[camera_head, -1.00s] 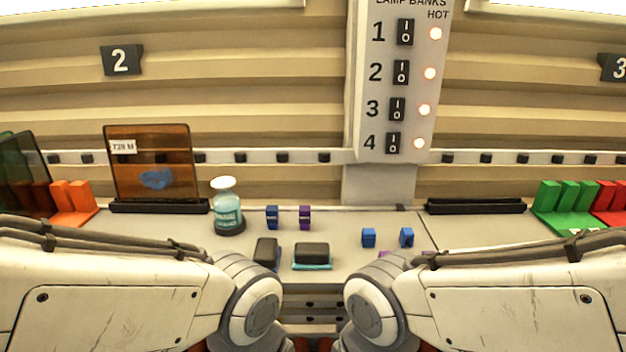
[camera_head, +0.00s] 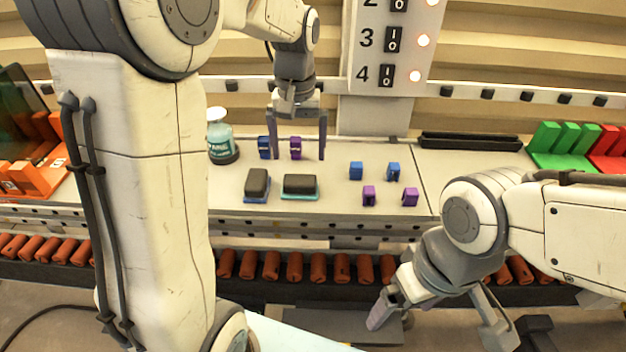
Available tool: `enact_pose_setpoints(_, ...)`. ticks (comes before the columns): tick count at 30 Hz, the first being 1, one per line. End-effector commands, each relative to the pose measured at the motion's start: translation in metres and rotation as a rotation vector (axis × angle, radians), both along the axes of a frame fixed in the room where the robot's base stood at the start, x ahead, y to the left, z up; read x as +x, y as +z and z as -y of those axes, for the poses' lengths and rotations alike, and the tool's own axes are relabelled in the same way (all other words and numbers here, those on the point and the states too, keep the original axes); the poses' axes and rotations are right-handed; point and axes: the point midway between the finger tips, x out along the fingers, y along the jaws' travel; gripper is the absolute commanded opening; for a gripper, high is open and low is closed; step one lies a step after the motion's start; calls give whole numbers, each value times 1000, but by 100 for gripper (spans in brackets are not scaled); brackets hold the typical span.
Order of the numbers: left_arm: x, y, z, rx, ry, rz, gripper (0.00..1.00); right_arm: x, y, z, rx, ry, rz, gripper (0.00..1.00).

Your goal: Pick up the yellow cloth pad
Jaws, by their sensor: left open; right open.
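I see no yellow cloth pad in the head view. Two dark-topped pads lie on the bench, one with a blue base (camera_head: 257,184) and one with a teal base (camera_head: 300,186). My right gripper (camera_head: 438,318) is open and empty, low in front of the bench. My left arm hides the bench's left part.
More blue (camera_head: 356,171) and purple clips (camera_head: 410,197) stand right of the pads. A black slotted holder (camera_head: 470,141) and green rack (camera_head: 562,146) are at the right. Orange cylinders (camera_head: 295,267) line the bench's lower front.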

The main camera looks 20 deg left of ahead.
Motion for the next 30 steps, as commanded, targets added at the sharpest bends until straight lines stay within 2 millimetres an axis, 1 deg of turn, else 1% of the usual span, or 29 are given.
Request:
enact_pose_setpoints(3, -1, -15, -2, 0, 3, -3, 100, 0, 5, 0, 0, 1, 0, 98)
enact_pose_setpoints(7, -1, -24, -2, 0, 3, 0, 100, 0, 7, 0, 0, 1, 0, 98)
enact_pose_setpoints(10, -1, -33, -2, -1, 3, -3, 100, 0, 14, 0, 0, 2, 0, 98)
enact_pose_setpoints(14, -2, -52, -1, -1, 2, -6, 100, 0, 27, 0, 0, 4, 0, 98)
enact_pose_setpoints(15, -1, -60, -1, -1, 2, -4, 100, 0, 27, 0, 0, 4, 0, 98)
enact_pose_setpoints(18, -1, -71, -1, -1, 2, -2, 100, 0, 29, 0, 0, 5, 0, 98)
enact_pose_setpoints(21, -1, -75, -1, -1, 1, 1, 100, 0, 29, 0, 0, 5, 0, 98)
enact_pose_setpoints(26, 0, -76, 0, 0, 1, 2, 100, 0, 28, 0, 0, 5, 0, 98)
enact_pose_setpoints(27, 0, -76, 0, 0, 0, 2, 92, 0, 28, 0, 0, 5, 0, 98)
enact_pose_setpoints(29, 0, -76, 0, 0, 0, 2, 69, 0, 28, 0, 0, 5, 0, 98)
enact_pose_setpoints(30, 0, -76, 0, 0, 0, 3, 54, 0, 28, 0, 0, 5, 0, 98)
